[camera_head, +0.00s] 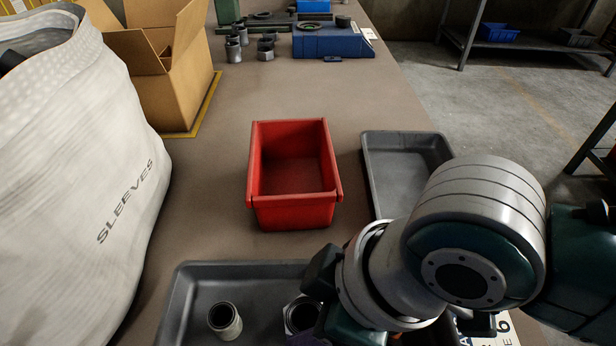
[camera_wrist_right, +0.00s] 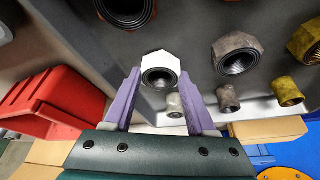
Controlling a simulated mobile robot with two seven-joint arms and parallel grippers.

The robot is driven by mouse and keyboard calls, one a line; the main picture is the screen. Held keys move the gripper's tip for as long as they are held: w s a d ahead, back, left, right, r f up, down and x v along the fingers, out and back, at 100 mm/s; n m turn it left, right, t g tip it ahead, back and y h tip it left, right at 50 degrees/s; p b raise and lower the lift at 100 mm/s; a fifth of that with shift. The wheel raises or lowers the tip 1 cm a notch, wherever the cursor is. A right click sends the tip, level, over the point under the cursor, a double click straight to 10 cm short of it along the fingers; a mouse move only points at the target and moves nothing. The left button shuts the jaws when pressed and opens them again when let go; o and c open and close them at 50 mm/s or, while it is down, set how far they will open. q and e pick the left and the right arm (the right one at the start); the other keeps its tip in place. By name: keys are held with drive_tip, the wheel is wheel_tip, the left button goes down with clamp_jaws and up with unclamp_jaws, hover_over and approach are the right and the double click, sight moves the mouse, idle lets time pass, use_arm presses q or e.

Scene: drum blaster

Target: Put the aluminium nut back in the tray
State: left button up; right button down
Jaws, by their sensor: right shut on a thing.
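The aluminium nut (camera_wrist_right: 160,59), pale and six-sided with a dark round hole, sits between the two purple fingers of my right gripper (camera_wrist_right: 158,84) in the right wrist view. The gripper is shut on it. Behind it is the grey surface of a tray; I cannot tell whether the nut touches it. In the head view my right gripper (camera_head: 318,325) is over the near grey tray (camera_head: 260,270), its fingers mostly hidden by my arm. A pale ring-shaped piece (camera_head: 302,314) shows beside it. My left gripper is not in view.
A dark nut (camera_wrist_right: 125,8), a brown nut (camera_wrist_right: 237,48) and a brass-coloured nut (camera_wrist_right: 303,38) are near the held one, with several small sleeves. A red bin (camera_head: 293,213) stands behind the near tray. An empty grey tray (camera_head: 395,175) lies right, a white sack (camera_head: 80,190) left.

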drive_tip(key=shift+f, duration=0.1)
drive_tip(key=shift+f, duration=0.1)
drive_tip(key=shift+c, duration=1)
unclamp_jaws()
drive_tip(key=shift+r, duration=0.35)
drive_tip(key=s+d+r+m+t+p, duration=0.1)
drive_tip(key=s+r+m+p, duration=0.1)
drive_tip(key=r, duration=0.4)
drive_tip(key=s+d+r+m+p, duration=0.1)
drive_tip(key=d+r+p, duration=0.1)
drive_tip(key=r, duration=0.4)
drive_tip(key=s+d+m+h, duration=0.2)
drive_tip(key=s+d+m, duration=0.1)
drive_tip(key=d, duration=0.4)
drive_tip(key=s+d+f+m+h, duration=0.1)
drive_tip(key=s+d+m+h, duration=0.1)
drive_tip(key=d+m, duration=0.3)
drive_tip(key=shift+s+d+m+t, duration=0.35)
drive_tip(key=shift+s+d, duration=0.45)
drive_tip(key=shift+d, duration=0.4)
